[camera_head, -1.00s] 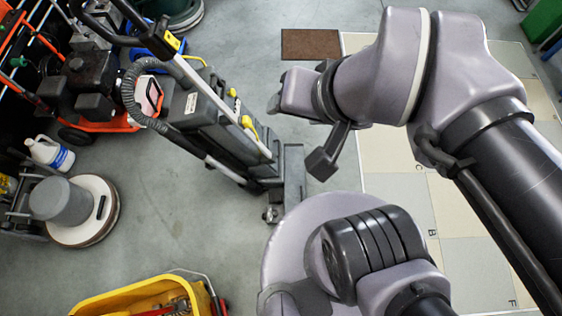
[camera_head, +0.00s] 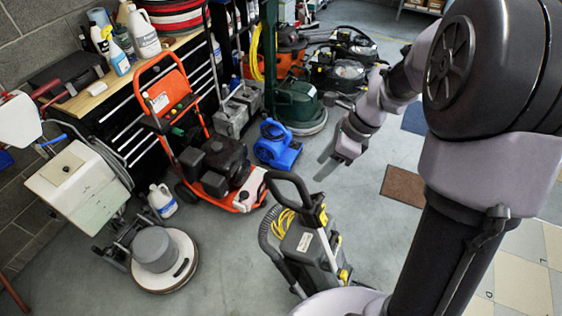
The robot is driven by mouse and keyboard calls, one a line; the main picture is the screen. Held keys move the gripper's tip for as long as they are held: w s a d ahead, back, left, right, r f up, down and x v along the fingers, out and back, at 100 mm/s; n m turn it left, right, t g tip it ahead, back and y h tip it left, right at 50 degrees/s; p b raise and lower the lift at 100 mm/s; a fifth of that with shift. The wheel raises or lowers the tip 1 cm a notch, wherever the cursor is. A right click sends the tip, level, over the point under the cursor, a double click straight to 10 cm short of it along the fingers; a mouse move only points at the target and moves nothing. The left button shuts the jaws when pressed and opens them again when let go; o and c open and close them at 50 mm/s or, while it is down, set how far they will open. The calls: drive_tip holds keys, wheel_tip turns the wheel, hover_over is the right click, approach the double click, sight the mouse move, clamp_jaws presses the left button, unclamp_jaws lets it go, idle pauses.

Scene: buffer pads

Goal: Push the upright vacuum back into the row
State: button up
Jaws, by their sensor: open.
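The upright vacuum (camera_head: 304,241) is a grey and black machine with yellow cord and a black loop handle. It stands at the bottom middle of the head view, out on the grey floor, with its handle leaning up and left. Its base is hidden by my own body at the bottom edge. My gripper (camera_head: 330,136) is open and empty. It appears above and to the right of the vacuum's handle, apart from it in the picture. How far it is from the vacuum in depth I cannot tell.
An orange pressure washer (camera_head: 217,167), a blue blower (camera_head: 277,146), a green floor machine (camera_head: 296,108) and a grey floor polisher (camera_head: 157,250) stand along the workbench (camera_head: 185,52). A white jug (camera_head: 162,201) stands by the polisher. A brown mat (camera_head: 403,186) lies on open floor at right.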

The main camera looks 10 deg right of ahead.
drive_tip(key=b, duration=0.2)
hover_over(297, 207)
wheel_tip(297, 207, down, 13)
drive_tip(key=shift+s+d+f, duration=0.1)
drive_tip(key=shift+d, duration=0.05)
drive_tip(key=shift+a+f, duration=0.25)
drive_tip(key=shift+f, duration=0.25)
drive_tip(key=shift+c, duration=0.3)
clamp_jaws()
drive_tip(key=shift+r, duration=0.1)
